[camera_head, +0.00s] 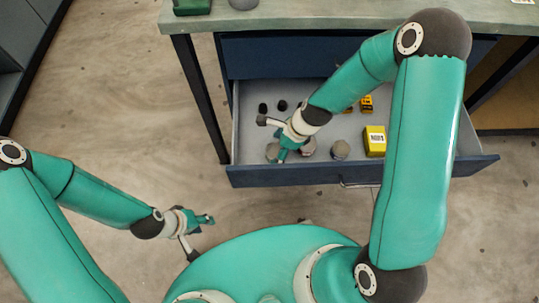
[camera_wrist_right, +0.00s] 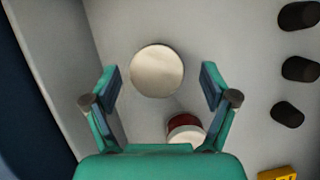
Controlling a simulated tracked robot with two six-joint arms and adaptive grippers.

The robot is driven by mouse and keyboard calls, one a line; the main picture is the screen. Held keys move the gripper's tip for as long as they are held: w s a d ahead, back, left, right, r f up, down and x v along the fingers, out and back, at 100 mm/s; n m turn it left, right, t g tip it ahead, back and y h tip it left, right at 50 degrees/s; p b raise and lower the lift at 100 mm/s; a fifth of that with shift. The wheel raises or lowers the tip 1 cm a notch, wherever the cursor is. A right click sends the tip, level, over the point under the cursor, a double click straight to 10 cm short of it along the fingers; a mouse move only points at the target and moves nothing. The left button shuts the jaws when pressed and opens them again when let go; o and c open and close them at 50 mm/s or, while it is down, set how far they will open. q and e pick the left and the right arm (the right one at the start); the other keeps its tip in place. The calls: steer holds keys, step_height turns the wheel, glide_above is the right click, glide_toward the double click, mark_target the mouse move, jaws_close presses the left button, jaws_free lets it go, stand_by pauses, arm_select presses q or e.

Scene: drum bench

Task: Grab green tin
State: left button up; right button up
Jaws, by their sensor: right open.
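A tin with a pale round lid stands in the open drawer, seen from above in the right wrist view (camera_wrist_right: 157,70) and near the drawer's front left corner in the head view (camera_head: 272,152). Its side is hidden, so I cannot tell whether it is green. My right gripper (camera_head: 276,138) is open above it; in the wrist view its fingers lie to either side of the lid, apart from it. My left gripper (camera_head: 199,233) appears open and empty over the floor, outside the drawer.
The drawer (camera_head: 245,176) also holds a red-sided tin (camera_wrist_right: 184,128), another pale-lidded tin (camera_head: 340,150), a yellow box (camera_head: 375,141) and several black cylinders (camera_wrist_right: 300,69). The drawer walls are close to the pale-lidded tin. A dark green object (camera_head: 192,6) stands on the bench top.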

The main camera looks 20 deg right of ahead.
steer(key=shift+b+x, duration=0.35)
steer(key=shift+x, duration=0.65)
steer(key=shift+r, duration=0.1)
steer(key=c, duration=1.3)
steer(key=shift+r, duration=0.1)
